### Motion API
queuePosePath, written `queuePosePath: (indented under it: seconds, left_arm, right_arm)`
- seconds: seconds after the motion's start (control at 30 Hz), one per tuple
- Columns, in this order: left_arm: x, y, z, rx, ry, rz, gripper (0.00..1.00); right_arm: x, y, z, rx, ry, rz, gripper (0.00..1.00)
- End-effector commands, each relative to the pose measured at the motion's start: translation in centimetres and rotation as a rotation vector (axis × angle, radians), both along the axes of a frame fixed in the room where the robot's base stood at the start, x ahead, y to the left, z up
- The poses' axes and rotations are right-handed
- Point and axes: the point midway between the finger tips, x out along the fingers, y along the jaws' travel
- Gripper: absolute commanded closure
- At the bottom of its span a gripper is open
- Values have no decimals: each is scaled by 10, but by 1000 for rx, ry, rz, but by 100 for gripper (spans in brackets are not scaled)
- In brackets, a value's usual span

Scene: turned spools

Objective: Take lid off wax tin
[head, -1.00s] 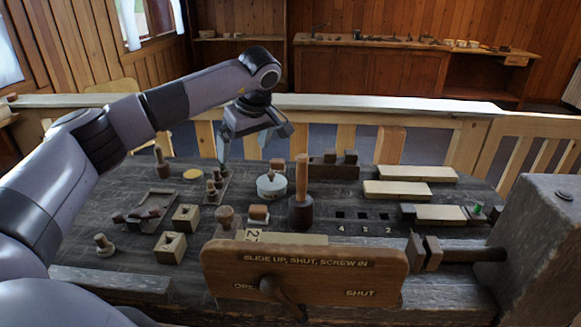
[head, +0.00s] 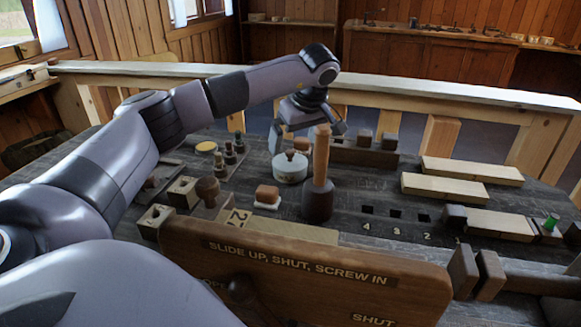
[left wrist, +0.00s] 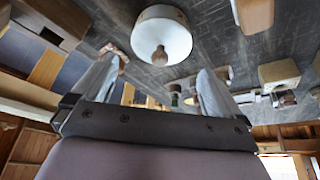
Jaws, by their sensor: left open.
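The wax tin appears to be the round white tin (head: 289,170) on the dark bench. Its lid has a brown wooden knob (head: 291,154) on top and looks seated. In the left wrist view the tin (left wrist: 147,28) and its knob (left wrist: 160,56) show near the top, between the directions of my two fingers. My left gripper (head: 307,137) is open and empty, just above and behind the tin. Its spread fingers also show in the left wrist view (left wrist: 160,72). I cannot tell the exact gap to the knob. My right gripper is not in view.
A dark mallet (head: 318,200) with an upright wooden handle stands close to the tin's right. Small dark pegs (head: 229,156) stand to its left, and a brown-topped block (head: 267,196) in front. A large sign board (head: 300,270) rises at the front. Pale planks (head: 470,171) lie at right.

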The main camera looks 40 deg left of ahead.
Motion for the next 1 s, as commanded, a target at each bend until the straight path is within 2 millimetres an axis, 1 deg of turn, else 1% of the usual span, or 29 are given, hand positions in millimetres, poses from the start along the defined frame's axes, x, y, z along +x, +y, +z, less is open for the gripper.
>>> queuePosePath:
  seconds: [0.17,0.3,0.4,0.5,0.67,0.7,0.77,0.8,0.83,1.0]
  left_arm:
    - [1,10,-20,1,4,3,0]
    - [4,19,-40,1,4,2,0]
    - [5,23,-50,1,3,1,0]
    - [6,25,-54,1,1,1,0]
    - [6,25,-54,1,1,0,0]
    - [6,25,-54,1,1,0,3]
    - [6,25,-54,1,1,0,23]
    - [6,25,-54,1,1,0,36]
    - [6,25,-54,1,1,0,37]
    - [6,24,-53,1,1,0,37]
  right_arm:
    - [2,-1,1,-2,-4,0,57]
    - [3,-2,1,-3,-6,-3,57]
    - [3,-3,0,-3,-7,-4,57]
    - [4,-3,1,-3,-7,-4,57]
    - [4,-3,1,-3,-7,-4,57]
    - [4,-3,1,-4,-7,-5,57]
    - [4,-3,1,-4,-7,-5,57]
    - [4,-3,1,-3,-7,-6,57]
    - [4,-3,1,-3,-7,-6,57]
    - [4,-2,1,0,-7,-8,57]
